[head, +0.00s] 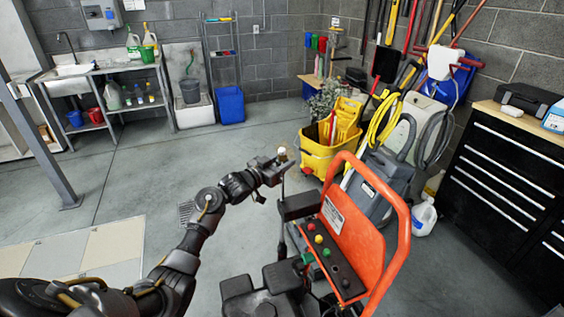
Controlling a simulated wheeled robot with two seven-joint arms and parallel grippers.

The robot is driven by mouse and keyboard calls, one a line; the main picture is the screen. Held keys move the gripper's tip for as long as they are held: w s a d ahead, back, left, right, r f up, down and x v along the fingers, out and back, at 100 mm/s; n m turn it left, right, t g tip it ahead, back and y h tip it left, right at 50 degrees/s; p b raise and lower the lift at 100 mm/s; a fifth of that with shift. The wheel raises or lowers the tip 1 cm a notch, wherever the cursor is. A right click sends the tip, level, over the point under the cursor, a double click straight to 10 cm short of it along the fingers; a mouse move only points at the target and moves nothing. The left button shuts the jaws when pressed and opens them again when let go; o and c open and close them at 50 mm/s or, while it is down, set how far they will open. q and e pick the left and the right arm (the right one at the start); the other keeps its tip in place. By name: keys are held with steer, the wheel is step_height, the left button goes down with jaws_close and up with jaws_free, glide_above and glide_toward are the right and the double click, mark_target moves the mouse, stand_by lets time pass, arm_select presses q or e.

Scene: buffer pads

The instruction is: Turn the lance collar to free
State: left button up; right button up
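My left arm reaches in from the lower left, and its gripper (280,162) is at the top of a thin dark upright rod beside the orange machine (362,225). A small pale, brass-coloured knob-like piece (282,152) shows at the fingertips. It may be the lance collar, but it is too small to tell. I cannot tell whether the fingers are closed on it or only next to it. The collar's setting cannot be read. My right gripper is not in view.
The machine has an orange tube handle and a dark panel with red, yellow and green buttons (319,239). Behind it are a yellow mop bucket (318,158) and a grey machine with a yellow hose. A black drawer cabinet (500,190) stands right. The floor at left is mostly clear.

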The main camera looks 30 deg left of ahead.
arm_select(q)
steer(key=c, duration=0.5)
steer(key=shift+d+r+n+y+p, duration=0.1)
steer(key=shift+r+n+y+p, duration=0.05)
steer(key=shift+n+y+p, duration=0.55)
steer(key=shift+n+t+y, duration=0.4)
steer(key=shift+n+y, duration=0.1)
steer(key=shift+y, duration=0.7)
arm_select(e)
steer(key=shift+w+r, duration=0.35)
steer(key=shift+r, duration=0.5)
arm_select(q)
steer(key=o, duration=1)
steer(key=shift+c, duration=0.2)
steer(key=shift+f, duration=0.2)
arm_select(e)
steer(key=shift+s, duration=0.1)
